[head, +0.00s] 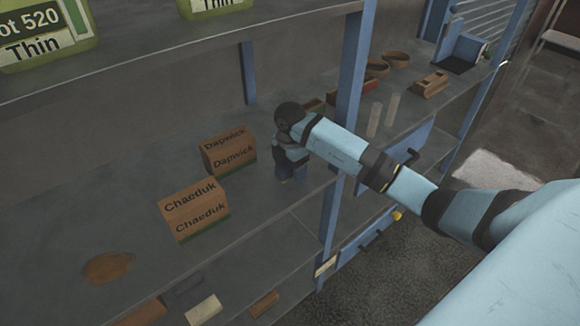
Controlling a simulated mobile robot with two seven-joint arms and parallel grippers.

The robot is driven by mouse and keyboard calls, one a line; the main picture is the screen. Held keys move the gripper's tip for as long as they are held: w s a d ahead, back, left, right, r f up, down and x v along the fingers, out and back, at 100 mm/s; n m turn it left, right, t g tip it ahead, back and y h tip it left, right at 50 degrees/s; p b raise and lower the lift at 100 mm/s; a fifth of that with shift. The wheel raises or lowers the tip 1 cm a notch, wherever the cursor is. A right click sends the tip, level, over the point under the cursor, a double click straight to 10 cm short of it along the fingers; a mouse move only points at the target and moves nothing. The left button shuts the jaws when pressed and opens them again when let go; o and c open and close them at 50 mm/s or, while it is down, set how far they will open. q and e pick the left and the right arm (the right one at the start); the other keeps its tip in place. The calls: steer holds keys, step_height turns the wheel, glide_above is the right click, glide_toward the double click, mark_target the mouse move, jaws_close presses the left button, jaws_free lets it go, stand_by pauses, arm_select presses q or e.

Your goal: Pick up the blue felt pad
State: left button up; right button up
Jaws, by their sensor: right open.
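My right arm comes in from the right and reaches over the middle shelf. Its gripper (291,174) points down close to the shelf surface, just right of the "Dapwick" box (229,152). The arm and wrist cover most of the gripper, so its fingers are hard to see. Dark blue shows low at the gripper, but I cannot tell whether that is the blue felt pad or part of the gripper. No blue felt pad can be made out clearly elsewhere. My left gripper is not in view.
A "Chaeduk" box (194,210) and a flat brown disc (108,267) are on the middle shelf. A blue shelf post (352,75) stands close to my right arm. Small blocks, including a pale one (203,310), lie on the lower shelf. Green-labelled containers (45,35) stand above.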

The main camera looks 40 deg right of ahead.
steer(key=shift+f, duration=0.25)
steer(key=c, duration=1)
steer(key=shift+r, duration=0.2)
steer(key=shift+r, duration=0.25)
step_height(320, 180, up, 3)
steer(key=shift+s+a+f+b, duration=0.15)
steer(key=shift+b, duration=0.15)
steer(key=s+a, duration=0.3)
steer(key=s, duration=0.1)
steer(key=s+a, duration=0.4)
steer(key=s, duration=0.1)
steer(key=s+a+b, duration=0.1)
steer(key=s+a, duration=0.3)
steer(key=shift+s, duration=0.3)
steer(key=shift+o, duration=0.4)
